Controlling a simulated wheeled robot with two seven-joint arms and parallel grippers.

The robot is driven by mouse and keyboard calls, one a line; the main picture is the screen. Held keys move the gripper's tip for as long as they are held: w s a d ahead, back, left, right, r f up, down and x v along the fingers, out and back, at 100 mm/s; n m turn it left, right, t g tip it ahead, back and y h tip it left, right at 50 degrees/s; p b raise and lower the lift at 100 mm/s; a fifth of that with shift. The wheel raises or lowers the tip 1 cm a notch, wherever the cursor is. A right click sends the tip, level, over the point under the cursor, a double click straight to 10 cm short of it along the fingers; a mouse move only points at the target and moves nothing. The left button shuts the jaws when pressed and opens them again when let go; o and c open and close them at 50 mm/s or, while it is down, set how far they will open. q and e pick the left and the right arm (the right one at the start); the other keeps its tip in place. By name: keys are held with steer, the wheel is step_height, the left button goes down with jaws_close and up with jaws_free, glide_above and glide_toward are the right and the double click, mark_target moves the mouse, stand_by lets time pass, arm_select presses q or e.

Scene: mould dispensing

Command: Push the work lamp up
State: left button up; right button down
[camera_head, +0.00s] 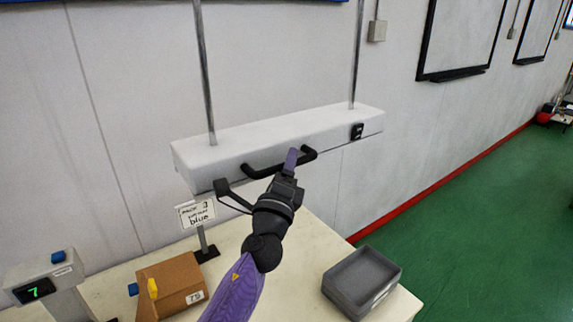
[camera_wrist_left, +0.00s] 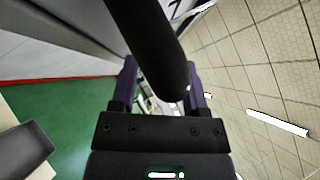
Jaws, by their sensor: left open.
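The work lamp (camera_head: 225,152) is a long white box on two metal rods in front of the wall, with a black handle (camera_head: 262,173) on its front and a black switch (camera_head: 357,131) at its right end. My left gripper (camera_head: 291,160) is at the handle, its purple finger showing near the handle's middle. In the left wrist view the dark bar of the handle (camera_wrist_left: 150,45) runs between the two spread fingers of my left gripper (camera_wrist_left: 163,82). I cannot tell whether the fingers touch it. My right gripper is not in view.
Below is a pale table (camera_head: 300,270) with a grey tray (camera_head: 342,287) at its right. Green floor (camera_head: 480,230) is clear at the right.

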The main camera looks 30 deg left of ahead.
arm_select(q)
steer(key=shift+w+d, duration=0.15)
steer(key=shift+c, duration=1.2)
jaws_close()
